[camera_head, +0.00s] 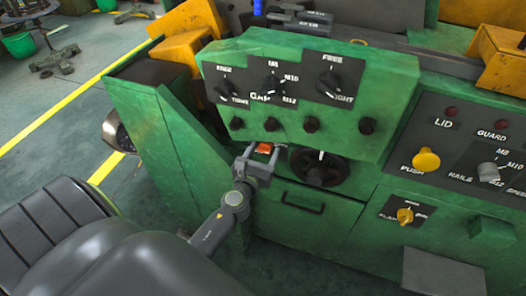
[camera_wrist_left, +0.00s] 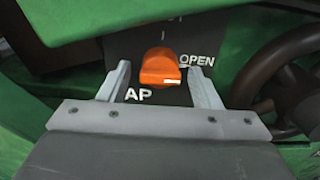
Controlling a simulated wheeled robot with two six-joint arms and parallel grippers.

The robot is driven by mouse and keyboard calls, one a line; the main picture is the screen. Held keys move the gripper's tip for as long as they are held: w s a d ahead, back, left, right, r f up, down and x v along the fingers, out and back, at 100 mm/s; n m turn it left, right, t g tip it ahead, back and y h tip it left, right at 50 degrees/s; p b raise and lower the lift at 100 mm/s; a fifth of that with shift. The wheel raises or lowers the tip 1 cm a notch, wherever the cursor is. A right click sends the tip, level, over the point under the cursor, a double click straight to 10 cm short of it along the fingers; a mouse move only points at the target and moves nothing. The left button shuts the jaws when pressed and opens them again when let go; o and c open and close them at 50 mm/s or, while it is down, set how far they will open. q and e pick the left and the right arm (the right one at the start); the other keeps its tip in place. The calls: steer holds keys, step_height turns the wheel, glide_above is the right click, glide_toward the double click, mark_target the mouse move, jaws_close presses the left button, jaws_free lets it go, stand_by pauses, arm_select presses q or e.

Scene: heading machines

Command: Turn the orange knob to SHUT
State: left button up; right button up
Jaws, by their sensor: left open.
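The orange knob (camera_wrist_left: 160,67) sits on a dark plate in the left wrist view. Its white mark points right, just below the word OPEN. The letters AP stand at its lower left; lettering above it is cut off, and I cannot read SHUT. In the head view the knob (camera_head: 264,148) is mostly hidden by my left gripper (camera_head: 260,158), low on the green machine's front. My left gripper (camera_wrist_left: 159,75) is open, with one finger on each side of the knob and gaps between them. My right gripper is not in view.
A dark handwheel (camera_head: 320,166) stands just right of the knob. A green control box (camera_head: 300,105) with black knobs overhangs above. A black handle (camera_head: 302,203) is below right. A panel with a yellow push button (camera_head: 426,160) is farther right. Open floor lies left.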

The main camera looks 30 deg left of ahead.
arm_select(q)
steer(key=c, duration=1)
